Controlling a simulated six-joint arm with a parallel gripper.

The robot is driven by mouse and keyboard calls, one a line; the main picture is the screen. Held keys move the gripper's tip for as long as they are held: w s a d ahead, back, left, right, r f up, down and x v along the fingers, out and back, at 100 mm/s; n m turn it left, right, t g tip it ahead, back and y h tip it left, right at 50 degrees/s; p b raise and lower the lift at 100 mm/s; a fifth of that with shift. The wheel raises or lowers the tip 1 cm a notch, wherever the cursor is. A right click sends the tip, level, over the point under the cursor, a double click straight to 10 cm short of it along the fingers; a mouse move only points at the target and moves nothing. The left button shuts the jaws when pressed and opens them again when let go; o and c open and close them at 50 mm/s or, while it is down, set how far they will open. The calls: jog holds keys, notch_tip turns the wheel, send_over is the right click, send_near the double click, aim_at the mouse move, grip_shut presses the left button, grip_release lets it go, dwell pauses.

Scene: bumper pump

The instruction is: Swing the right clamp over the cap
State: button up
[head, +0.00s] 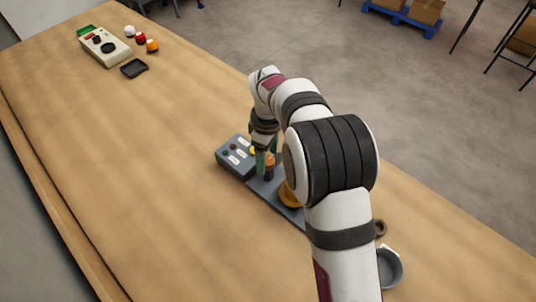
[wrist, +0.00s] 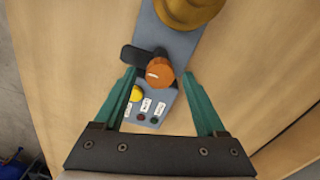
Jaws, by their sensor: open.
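A clamp with an orange knob (wrist: 160,72) and a dark arm (wrist: 135,55) stands on the grey base plate (wrist: 170,38). Its arm points left in the wrist view, beside the gold cap (wrist: 188,8) and not over it. The orange knob also shows in the head view (head: 270,159), and the gold cap (head: 287,195) is partly behind my arm. My gripper (wrist: 160,77) is open, its green fingers on either side of the orange knob with gaps. I cannot tell its height over the knob. Any other clamp is hidden.
A grey control box (head: 235,157) with small buttons and a yellow button (wrist: 136,94) adjoins the plate. A grey cup-like part (head: 391,268) lies near the right edge. A beige box (head: 105,47), a black tray (head: 134,68) and coloured knobs stand far left.

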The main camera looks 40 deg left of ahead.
jog(key=shift+f, duration=0.25)
jog(key=shift+c, duration=0.2)
grip_shut()
